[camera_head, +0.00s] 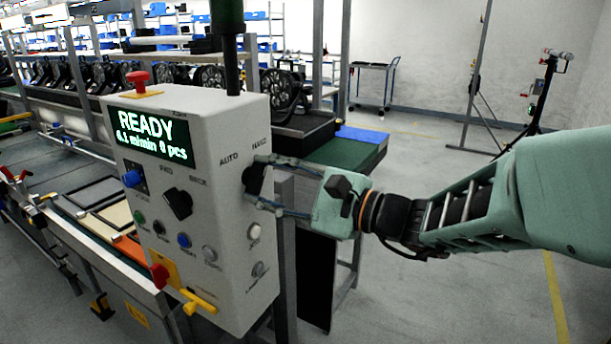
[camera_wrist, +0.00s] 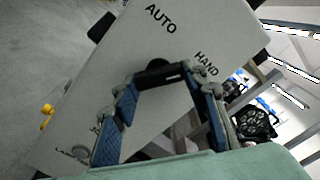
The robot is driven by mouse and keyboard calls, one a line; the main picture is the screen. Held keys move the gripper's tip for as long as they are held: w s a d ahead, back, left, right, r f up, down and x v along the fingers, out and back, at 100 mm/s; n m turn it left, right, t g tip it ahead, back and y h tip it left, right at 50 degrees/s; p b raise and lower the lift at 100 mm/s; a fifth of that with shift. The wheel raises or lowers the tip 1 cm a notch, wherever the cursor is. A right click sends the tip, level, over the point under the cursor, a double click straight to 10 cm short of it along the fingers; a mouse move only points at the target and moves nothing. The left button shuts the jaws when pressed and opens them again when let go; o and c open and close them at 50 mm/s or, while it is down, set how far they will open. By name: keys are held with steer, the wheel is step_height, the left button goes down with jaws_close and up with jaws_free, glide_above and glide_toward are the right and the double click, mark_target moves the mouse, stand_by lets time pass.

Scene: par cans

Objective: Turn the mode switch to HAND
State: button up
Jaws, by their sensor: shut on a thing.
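The mode switch (camera_head: 253,178) is a black knob on the right-hand side face of a light grey control box (camera_head: 240,125). The labels AUTO and HAND are printed above it, AUTO to the left and HAND to the right. My gripper (camera_head: 264,182) reaches in from the right, with one finger above and one below the knob. In the wrist view, the knob (camera_wrist: 158,73) lies between the two blue-padded fingers (camera_wrist: 160,84), which are shut on it. The fingers partly hide the knob, and I cannot tell exactly which label it points at.
The box's front has a READY display (camera_head: 152,134), another black selector (camera_head: 178,204) and several buttons. A white button (camera_head: 254,232) sits below the mode switch. A red mushroom button (camera_head: 138,79) and a dark post (camera_head: 230,60) stand on top.

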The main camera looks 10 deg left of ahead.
steer(key=shift+m, duration=0.9)
steer(key=o, duration=1.2)
steer(key=shift+c, duration=0.2)
steer(key=v, duration=1.2)
steer(key=shift+f, duration=0.1)
